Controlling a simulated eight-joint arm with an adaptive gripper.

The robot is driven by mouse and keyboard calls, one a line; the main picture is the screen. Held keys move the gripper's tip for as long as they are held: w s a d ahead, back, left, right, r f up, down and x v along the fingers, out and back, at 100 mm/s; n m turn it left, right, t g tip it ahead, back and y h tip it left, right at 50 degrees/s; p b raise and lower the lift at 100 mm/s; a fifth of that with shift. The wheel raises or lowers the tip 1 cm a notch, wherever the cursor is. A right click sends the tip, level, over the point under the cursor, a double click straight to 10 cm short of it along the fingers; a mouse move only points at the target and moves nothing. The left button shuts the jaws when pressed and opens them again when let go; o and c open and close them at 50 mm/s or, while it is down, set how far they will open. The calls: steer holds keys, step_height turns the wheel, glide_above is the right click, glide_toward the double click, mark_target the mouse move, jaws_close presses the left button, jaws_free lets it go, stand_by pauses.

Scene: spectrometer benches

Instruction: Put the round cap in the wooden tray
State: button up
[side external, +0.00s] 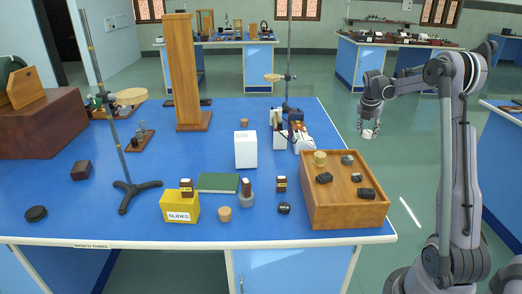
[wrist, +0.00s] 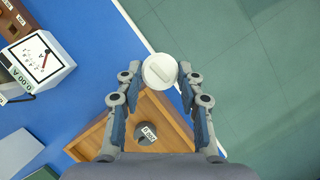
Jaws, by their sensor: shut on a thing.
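The round cap (side external: 368,134) is white and hangs at the tips of my gripper (side external: 370,123), up in the air at the right. In the wrist view the cap (wrist: 159,70) is a pale disc with a raised bar across it, between the two fingertips of my gripper (wrist: 158,76). The fingers are shut on its sides. The wooden tray (side external: 350,218) stands at the bench's right end. Part of the tray (wrist: 174,124) shows below the cap in the wrist view, partly hidden by my fingers. The cap appears over the bench edge and floor there, outside the tray's outline.
Meters (side external: 301,138) stand behind the tray.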

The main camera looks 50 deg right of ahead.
steer(key=s+a+r+n+t, duration=0.1)
steer(key=s+a+r, duration=0.2)
steer(key=s+a, duration=0.3)
steer(key=s+a+r+n, duration=0.2)
steer(key=s+a, duration=0.1)
steer(key=a, duration=0.6)
glide_above(336, 169)
steer(key=a, duration=0.1)
steer(key=f, duration=0.6)
steer(key=shift+s+f, duration=0.25)
steer(key=shift+s, duration=0.05)
steer(key=shift+w+f, duration=0.1)
steer(key=shift+f, duration=2)
steer(key=shift+f, duration=0.1)
steer(key=o, duration=0.8)
steer(key=shift+c, duration=0.2)
